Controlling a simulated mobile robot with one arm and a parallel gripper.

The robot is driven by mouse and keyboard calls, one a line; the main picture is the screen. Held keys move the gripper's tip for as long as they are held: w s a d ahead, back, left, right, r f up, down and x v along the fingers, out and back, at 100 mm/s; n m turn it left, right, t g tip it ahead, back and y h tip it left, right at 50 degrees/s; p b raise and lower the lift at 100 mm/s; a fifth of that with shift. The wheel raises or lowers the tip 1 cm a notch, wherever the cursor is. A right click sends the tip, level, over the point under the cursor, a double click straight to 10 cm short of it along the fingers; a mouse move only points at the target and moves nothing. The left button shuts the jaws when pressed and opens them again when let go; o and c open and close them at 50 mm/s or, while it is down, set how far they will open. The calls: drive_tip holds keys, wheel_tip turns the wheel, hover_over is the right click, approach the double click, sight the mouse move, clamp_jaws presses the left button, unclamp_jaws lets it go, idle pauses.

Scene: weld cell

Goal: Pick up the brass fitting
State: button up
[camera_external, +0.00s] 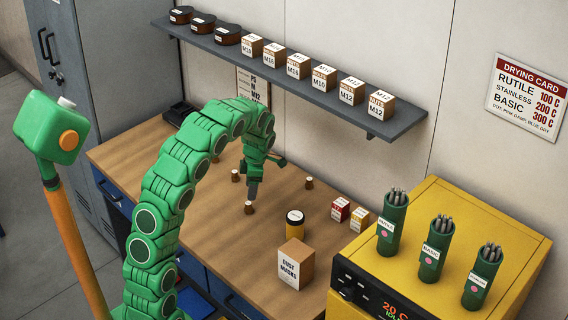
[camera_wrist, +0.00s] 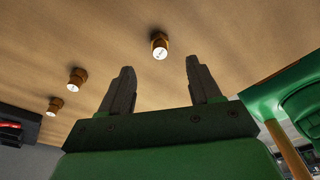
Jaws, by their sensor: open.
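Several small brass fittings stand on the wooden bench. One brass fitting (camera_external: 249,208) is directly below my gripper (camera_external: 253,194), very close to the fingertips; contact is not clear. In the wrist view, a fitting with a pale marked end (camera_wrist: 160,46) is just beyond the gap between my gripper's two dark fingers (camera_wrist: 160,66). My gripper is open and points down, with nothing between its fingers. Two more fittings (camera_wrist: 76,78) (camera_wrist: 55,106) show to the left there. Others stand behind (camera_external: 235,176) and to the right (camera_external: 309,183) in the external view.
A yellow-and-black tin (camera_external: 295,224), a dust masks box (camera_external: 295,264) and small cartons (camera_external: 340,209) stand right of my gripper. A yellow oven (camera_external: 450,240) bears green rod tubes. A grey shelf (camera_external: 320,98) hangs above the bench (camera_external: 200,240).

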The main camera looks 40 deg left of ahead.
sight(248, 203)
drive_tip(key=shift+n, duration=0.3)
drive_tip(key=shift+s+a+f, duration=0.15)
drive_tip(key=shift+s+f, duration=0.05)
drive_tip(key=shift+f, duration=1.15)
drive_tip(key=shift+s+a+f, duration=0.1)
drive_tip(key=shift+s+f, duration=0.05)
drive_tip(key=shift+f, duration=1.2)
drive_tip(key=shift+s+a+f, duration=0.15)
drive_tip(key=shift+s+f, duration=0.05)
drive_tip(key=shift+f, duration=1.15)
drive_tip(key=c, duration=1.2)
drive_tip(key=shift+o, duration=0.2)
